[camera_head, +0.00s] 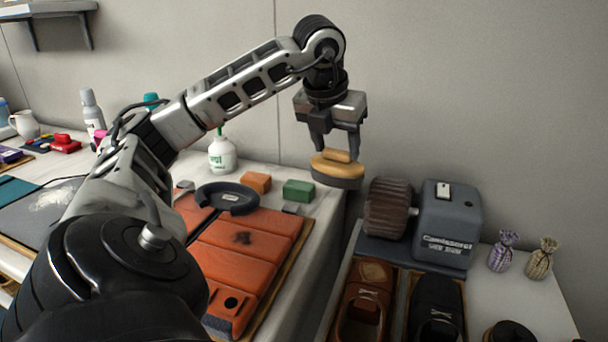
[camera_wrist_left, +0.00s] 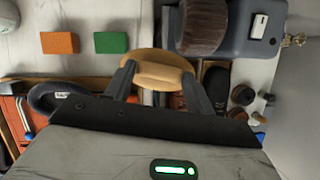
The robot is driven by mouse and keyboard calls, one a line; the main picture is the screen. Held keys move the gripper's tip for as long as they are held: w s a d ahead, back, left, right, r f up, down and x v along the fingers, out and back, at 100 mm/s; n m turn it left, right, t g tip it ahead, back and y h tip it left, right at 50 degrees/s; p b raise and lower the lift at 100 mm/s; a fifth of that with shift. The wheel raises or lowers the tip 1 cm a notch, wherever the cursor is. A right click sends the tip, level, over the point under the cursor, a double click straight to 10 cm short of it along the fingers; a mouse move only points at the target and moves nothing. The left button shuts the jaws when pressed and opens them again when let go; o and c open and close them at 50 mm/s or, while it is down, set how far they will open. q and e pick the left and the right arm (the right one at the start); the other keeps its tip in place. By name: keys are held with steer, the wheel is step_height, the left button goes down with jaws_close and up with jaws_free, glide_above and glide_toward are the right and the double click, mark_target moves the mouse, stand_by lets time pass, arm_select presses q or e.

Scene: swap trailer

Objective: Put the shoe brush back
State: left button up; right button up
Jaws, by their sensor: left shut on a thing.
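The shoe brush (camera_head: 338,168) has a light wooden top and a dark bristle underside. My left gripper (camera_head: 337,147) is shut on its wooden top and holds it in the air, bristles down, near the gap between the two tables. In the left wrist view the brush (camera_wrist_left: 160,68) shows between the fingers of the left gripper (camera_wrist_left: 163,88). The brush is left of a grey shoe-polishing machine (camera_head: 448,225) with a brown roller brush (camera_head: 389,208). My right gripper is not in view.
Brown shoes (camera_head: 362,305) and black shoes (camera_head: 437,305) stand on the right table. Orange (camera_head: 257,182) and green (camera_head: 298,190) blocks, a white bottle (camera_head: 222,155) and an orange leather piece (camera_head: 247,244) are on the left table. Small sachets (camera_head: 502,252) stand right of the machine.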

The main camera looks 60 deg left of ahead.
arm_select(q)
steer(key=s+a+r+n, duration=0.2)
steer(key=s+a+r, duration=0.2)
steer(key=a, duration=0.1)
steer(key=shift+y, duration=0.4)
steer(key=shift+w+a+f, duration=1.25)
steer(key=shift+a+f, duration=0.65)
steer(key=shift+f, duration=0.2)
steer(key=shift+w+a+f, duration=1.2)
steer(key=shift+a+f, duration=0.75)
steer(key=shift+f, duration=0.1)
steer(key=shift+w+a+f, duration=1.25)
steer(key=shift+a+f, duration=0.65)
steer(key=shift+f, duration=0.2)
steer(key=shift+f, duration=0.2)
steer(key=o, duration=0.9)
